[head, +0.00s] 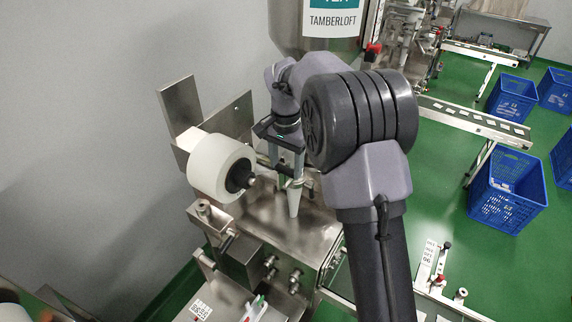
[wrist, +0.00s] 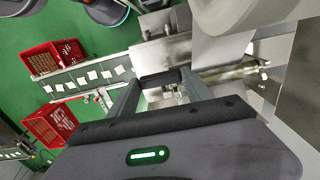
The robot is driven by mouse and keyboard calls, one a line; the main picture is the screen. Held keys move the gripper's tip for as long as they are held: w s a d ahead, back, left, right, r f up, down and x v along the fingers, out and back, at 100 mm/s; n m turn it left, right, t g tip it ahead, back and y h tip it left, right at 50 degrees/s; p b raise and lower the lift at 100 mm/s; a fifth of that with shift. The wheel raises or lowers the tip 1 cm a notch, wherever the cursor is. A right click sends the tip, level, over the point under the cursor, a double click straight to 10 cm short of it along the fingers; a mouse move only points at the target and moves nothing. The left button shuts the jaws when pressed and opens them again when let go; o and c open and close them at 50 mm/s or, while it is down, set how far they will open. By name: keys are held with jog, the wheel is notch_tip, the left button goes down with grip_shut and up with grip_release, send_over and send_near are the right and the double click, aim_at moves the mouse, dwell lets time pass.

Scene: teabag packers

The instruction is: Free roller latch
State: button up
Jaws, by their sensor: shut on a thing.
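My gripper (head: 286,178) reaches down over the steel machine, just right of the white film roll (head: 214,166) and its black hub (head: 240,175). In the wrist view, the gripper's fingers (wrist: 162,82) stand apart with a dark bar-like piece between their tips, which I take for the roller latch. The latch is mostly hidden by the fingers in the head view. The roll's pale edge also shows in the wrist view (wrist: 225,12), with a metal rod (wrist: 232,72) below it. A pale cone (head: 294,202) stands below the gripper, on or close to the machine's top.
A steel plate (head: 180,103) stands behind the roll, near the wall. The hopper (head: 318,45) is close behind my arm. Valves and knobs (head: 270,272) line the machine's front. Blue crates (head: 505,190) stand on the green floor at right; red crates (wrist: 52,58) flank a conveyor (wrist: 85,78).

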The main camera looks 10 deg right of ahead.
aim_at(286, 168)
jog(key=o, duration=1.4)
jog(key=shift+c, duration=0.2)
notch_tip(286, 168, up, 18)
jog(key=p, duration=0.2)
jog(key=shift+f+p, duration=0.25)
jog(key=shift+p, duration=0.15)
